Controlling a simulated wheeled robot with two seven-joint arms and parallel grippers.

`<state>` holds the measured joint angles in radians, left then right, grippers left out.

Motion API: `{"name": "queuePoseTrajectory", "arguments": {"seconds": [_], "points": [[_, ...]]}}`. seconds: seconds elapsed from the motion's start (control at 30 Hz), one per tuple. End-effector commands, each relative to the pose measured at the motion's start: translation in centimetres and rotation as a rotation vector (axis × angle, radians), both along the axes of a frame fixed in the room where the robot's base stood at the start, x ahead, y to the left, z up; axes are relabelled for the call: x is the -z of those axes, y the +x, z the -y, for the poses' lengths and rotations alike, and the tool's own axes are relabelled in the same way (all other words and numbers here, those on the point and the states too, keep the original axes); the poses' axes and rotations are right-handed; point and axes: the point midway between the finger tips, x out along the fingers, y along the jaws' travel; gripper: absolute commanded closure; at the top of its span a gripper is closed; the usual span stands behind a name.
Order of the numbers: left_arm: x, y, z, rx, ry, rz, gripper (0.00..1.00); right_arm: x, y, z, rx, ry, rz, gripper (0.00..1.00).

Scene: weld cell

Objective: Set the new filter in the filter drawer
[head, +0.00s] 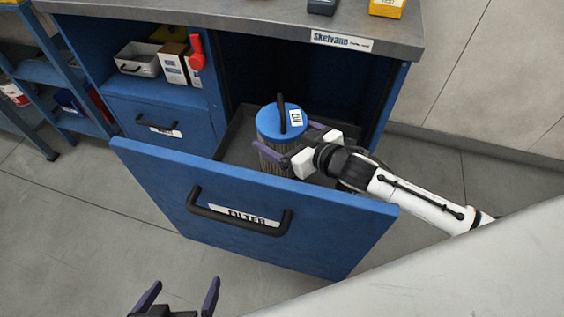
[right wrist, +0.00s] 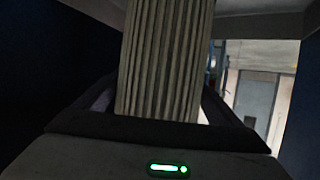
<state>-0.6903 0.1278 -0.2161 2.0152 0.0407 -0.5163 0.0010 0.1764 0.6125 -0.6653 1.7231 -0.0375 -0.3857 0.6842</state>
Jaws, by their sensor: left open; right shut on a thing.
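The new filter (head: 282,126) is a pleated cylinder with a blue top, a dark handle and a white label. It stands upright inside the open filter drawer (head: 250,213), behind the blue front marked FILTER. Its bottom is hidden by that front, so I cannot tell whether it touches the drawer floor. My right gripper (head: 297,150) is shut around the filter's side. In the right wrist view the pleated body (right wrist: 162,60) stands between the fingers. My left gripper (head: 180,298) is open and empty at the bottom edge of the head view, in front of the drawer.
The metal worktop (head: 240,24) overhangs the drawer at the back. A smaller closed drawer (head: 160,122) is at the left, below a shelf with a white bin (head: 139,59) and boxes. A blue rack (head: 55,85) stands far left. The floor left of the drawer is clear.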

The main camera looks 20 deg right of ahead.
Motion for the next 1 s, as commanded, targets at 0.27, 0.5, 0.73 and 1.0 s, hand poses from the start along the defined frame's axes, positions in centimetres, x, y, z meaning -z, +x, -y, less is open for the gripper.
{"name": "queuePoseTrajectory", "arguments": {"seconds": [0.27,0.5,0.73,1.0], "points": [[0.7,0.0,0.1,-0.001,-0.006,0.001,0.00,2.5,0.2,-0.2,-0.002,0.004,0.009,0.59],[1.4,-0.1,0.0,0.000,-0.007,0.002,0.00,5.5,0.2,-0.2,0.000,0.005,0.006,0.59],[1.5,-0.2,-0.1,0.002,-0.005,0.000,0.00,6.1,0.2,-0.2,-0.002,0.004,0.009,0.59],[1.7,-0.2,-0.1,0.001,-0.004,0.000,0.00,6.9,0.0,-0.1,0.001,0.002,-0.001,0.10]]}}
